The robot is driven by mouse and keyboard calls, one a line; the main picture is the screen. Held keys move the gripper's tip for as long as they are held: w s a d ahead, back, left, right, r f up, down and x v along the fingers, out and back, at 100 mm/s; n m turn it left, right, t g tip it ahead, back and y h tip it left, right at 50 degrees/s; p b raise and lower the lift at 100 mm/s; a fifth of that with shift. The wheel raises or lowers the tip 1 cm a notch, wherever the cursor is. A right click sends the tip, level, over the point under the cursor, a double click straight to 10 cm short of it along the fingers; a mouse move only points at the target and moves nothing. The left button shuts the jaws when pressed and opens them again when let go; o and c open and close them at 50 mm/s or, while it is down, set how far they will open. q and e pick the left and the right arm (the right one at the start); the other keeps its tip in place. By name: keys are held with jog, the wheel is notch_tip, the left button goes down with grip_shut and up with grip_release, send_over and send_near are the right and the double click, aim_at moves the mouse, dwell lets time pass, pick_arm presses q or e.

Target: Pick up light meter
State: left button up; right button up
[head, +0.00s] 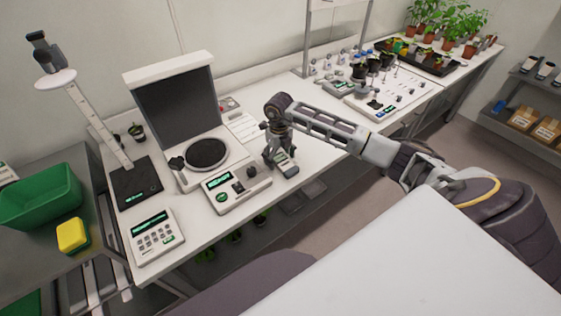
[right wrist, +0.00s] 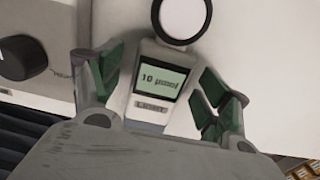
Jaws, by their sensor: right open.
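The light meter is a grey hand-held device with a lit display and a round white sensor. In the head view the light meter (head: 288,167) lies near the front edge of the bench. In the right wrist view the light meter (right wrist: 158,80) shows its reading and a "LIGHT" label. My right gripper (head: 277,156) is right above it, pointing down. In the right wrist view the open green-padded fingers of my right gripper (right wrist: 160,76) stand on either side of the meter, with gaps to it. My left gripper is out of view.
A balance-like instrument with a round dark plate (head: 206,153) and a control box (head: 237,190) stand just left of the meter. A keypad device (head: 155,236) is further left. A flat tray instrument (head: 390,95) and potted plants (head: 445,25) are to the right.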

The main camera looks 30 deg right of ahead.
aim_at(279, 157)
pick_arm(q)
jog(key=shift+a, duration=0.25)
pick_arm(e)
jog(key=c, duration=1.2)
jog(key=shift+r, duration=0.15)
notch_tip(279, 157, up, 8)
jog(key=shift+r+b, duration=0.25)
jog(key=shift+b, duration=0.3)
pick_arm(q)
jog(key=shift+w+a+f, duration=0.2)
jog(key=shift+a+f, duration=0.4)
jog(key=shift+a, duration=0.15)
pick_arm(e)
jog(key=shift+r, duration=0.65)
